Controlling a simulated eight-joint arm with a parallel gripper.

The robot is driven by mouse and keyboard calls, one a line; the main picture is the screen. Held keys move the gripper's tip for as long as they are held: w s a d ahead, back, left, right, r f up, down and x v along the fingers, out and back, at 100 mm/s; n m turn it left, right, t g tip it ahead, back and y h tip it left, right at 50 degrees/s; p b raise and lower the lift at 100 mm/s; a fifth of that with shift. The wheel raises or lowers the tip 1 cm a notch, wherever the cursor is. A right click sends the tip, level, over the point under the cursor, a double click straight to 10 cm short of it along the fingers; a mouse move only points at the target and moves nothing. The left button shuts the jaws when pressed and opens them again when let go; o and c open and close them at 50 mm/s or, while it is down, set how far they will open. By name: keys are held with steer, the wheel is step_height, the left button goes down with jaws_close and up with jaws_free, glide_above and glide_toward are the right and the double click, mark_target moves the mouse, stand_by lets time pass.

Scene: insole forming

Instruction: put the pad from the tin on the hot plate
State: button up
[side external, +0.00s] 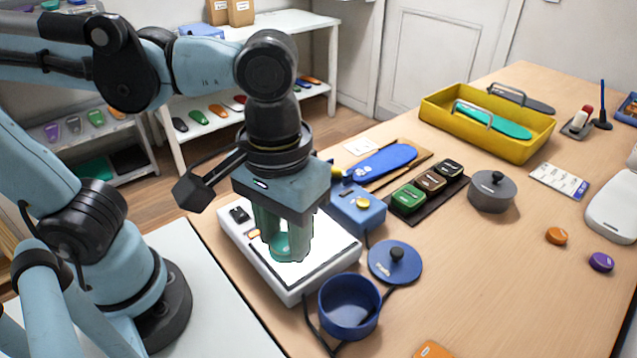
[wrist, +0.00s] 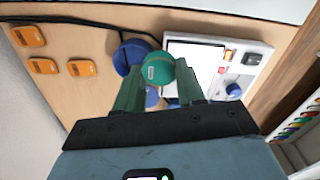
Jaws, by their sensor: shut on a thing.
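In the wrist view the pad (wrist: 158,69) sits between the two fingertips, beside the hot plate's white top (wrist: 207,62). I cannot tell whether the pad touches the top. The blue tin (side external: 348,311) stands open at the hot plate's front right corner. Its blue lid (side external: 381,268) lies beside it.
A dark tray with colored blocks (side external: 408,198), a grey lidded pot (side external: 490,195) and a yellow crate (side external: 437,112) are farther back. Black cables run around the tin. The table's right middle is mostly clear.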

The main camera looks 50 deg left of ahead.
steer(key=w+a+f, duration=0.4)
steer(key=w, duration=0.1)
steer(key=w+a+f, duration=0.2)
steer(key=w+a, duration=0.1)
steer(key=shift+a+f, duration=0.1)
steer(key=shift+f, duration=2.15)
steer(key=shift+f, duration=0.15)
steer(key=o, duration=1)
step_height(320, 180, up, 12)
steer(key=w+a+f+m+t, duration=0.2)
steer(key=a+f+m+t, duration=0.1)
steer(key=a+t, duration=0.4)
steer(key=shift+w+a+f, duration=0.15)
steer(key=shift+a+f, duration=0.15)
steer(key=shift+a, duration=0.2)
